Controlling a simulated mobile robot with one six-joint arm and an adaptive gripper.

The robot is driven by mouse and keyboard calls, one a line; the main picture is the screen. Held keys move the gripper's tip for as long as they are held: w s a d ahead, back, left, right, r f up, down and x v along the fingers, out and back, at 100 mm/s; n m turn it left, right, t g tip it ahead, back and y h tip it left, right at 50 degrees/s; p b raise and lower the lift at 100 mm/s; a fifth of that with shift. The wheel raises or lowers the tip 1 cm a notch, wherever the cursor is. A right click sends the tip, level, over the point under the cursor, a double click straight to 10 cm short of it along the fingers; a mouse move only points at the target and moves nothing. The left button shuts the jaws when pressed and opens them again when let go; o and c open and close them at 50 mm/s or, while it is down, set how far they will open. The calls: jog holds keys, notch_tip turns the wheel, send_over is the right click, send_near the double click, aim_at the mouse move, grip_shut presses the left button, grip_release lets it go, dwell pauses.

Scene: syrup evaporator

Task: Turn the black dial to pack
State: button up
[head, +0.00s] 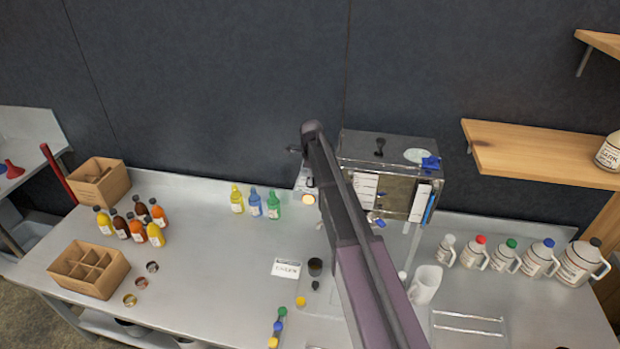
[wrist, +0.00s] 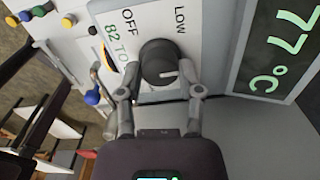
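The black dial (wrist: 160,62) sits on a white panel (wrist: 110,20) printed OFF, LOW and "82 TO", with more lettering covered. A short pale mark shows on the dial's face; which setting it points to is unclear. My gripper (wrist: 158,72) has one finger on each side of the dial, the tips close against its rim, and appears shut on it. A display (wrist: 285,45) beside the panel reads 77 °C in green. In the head view my arm reaches to the steel evaporator box (head: 428,150) at the back wall and hides the dial.
Yellow, blue and green bottles (head: 255,203) stand left of the evaporator. Several white jugs (head: 505,257) line the right side. Cardboard boxes (head: 90,285) and syrup bottles stand at the left. A wooden shelf (head: 540,150) juts out at right.

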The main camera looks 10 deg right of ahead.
jog(key=o, duration=0.4)
jog(key=shift+w+a, duration=0.15)
jog(key=shift+w, duration=0.15)
jog(key=shift+o, duration=0.2)
jog(key=shift+s, duration=0.1)
jog(key=shift+s+r+n+p, duration=0.2)
jog(key=shift+r+n+p, duration=0.8)
jog(key=shift+n+p, duration=0.1)
notch_tip(320, 180, up, 3)
jog(key=n+p, duration=0.1)
jog(key=n, duration=0.1)
jog(key=n+p, duration=0.2)
jog(key=shift+r+n, duration=0.2)
jog(key=shift+n, duration=0.2)
notch_tip(320, 180, up, 8)
jog(key=n+p, duration=0.8)
jog(key=n, duration=0.4)
jog(key=shift+s+d+r+n+p, duration=0.15)
jog(key=shift+d+r+n+p, duration=0.05)
jog(key=shift+d+n+p, duration=0.1)
